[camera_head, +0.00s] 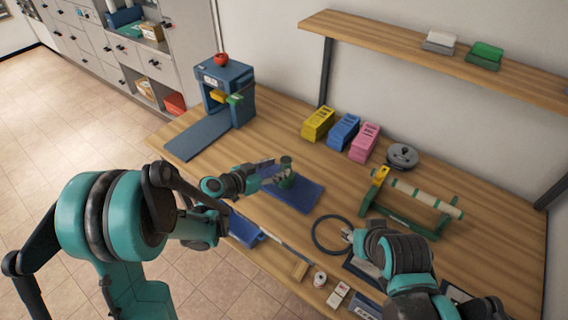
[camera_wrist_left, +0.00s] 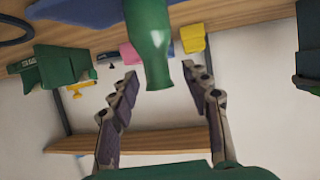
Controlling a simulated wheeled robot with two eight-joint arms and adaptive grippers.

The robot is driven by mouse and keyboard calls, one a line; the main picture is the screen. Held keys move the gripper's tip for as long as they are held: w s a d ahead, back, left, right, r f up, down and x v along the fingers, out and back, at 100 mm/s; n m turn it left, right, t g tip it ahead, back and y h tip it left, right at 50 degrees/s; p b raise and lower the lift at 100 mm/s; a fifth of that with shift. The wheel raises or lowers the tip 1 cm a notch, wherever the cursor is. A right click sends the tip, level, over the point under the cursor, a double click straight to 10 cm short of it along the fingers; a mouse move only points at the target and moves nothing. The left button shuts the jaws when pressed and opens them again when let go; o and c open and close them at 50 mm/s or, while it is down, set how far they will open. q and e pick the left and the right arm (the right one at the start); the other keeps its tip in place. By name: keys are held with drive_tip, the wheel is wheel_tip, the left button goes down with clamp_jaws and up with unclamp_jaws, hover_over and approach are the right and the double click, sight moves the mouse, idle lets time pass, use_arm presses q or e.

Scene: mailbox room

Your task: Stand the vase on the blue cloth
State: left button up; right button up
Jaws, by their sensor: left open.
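The green vase (camera_head: 287,172) stands upright at the blue cloth (camera_head: 302,196) on the wooden table; its base looks to be on the cloth's far left part. My left gripper (camera_head: 268,171) is beside the vase. In the left wrist view, which is upside down, the vase (camera_wrist_left: 150,45) shows between the two open fingers (camera_wrist_left: 166,82), with a gap on each side of its neck. Its base is out of that view. The cloth (camera_wrist_left: 85,12) shows at the top left there. My right gripper (camera_head: 350,236) is low over the table by a black ring; its fingers are too small to read.
A blue press-like stand (camera_head: 228,95) is at the back left. Yellow (camera_head: 318,123), blue (camera_head: 343,131) and pink (camera_head: 364,141) boxes line the wall. A green roll holder (camera_head: 410,207) and black ring (camera_head: 328,246) lie right of the cloth. A shelf (camera_head: 400,45) hangs above.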

use_arm(q)
drive_tip(key=s+a+r+n+g+y, duration=0.1)
drive_tip(key=s+a+r+n+y, duration=0.1)
drive_tip(key=s+a, duration=0.3)
drive_tip(key=s+a+r+n+y, duration=0.2)
drive_tip(key=s+a+n+y, duration=0.2)
drive_tip(key=s, duration=0.7)
drive_tip(key=s+a+r+n+g+y+p, duration=0.1)
drive_tip(key=s+a+r+n+y, duration=0.1)
drive_tip(key=s+a, duration=0.3)
drive_tip(key=s+y, duration=0.1)
drive_tip(key=s, duration=0.3)
drive_tip(key=shift+a+r+n+g, duration=0.3)
drive_tip(key=shift+a+r+n, duration=0.05)
drive_tip(key=shift+a+n, duration=0.05)
drive_tip(key=shift+s, duration=0.1)
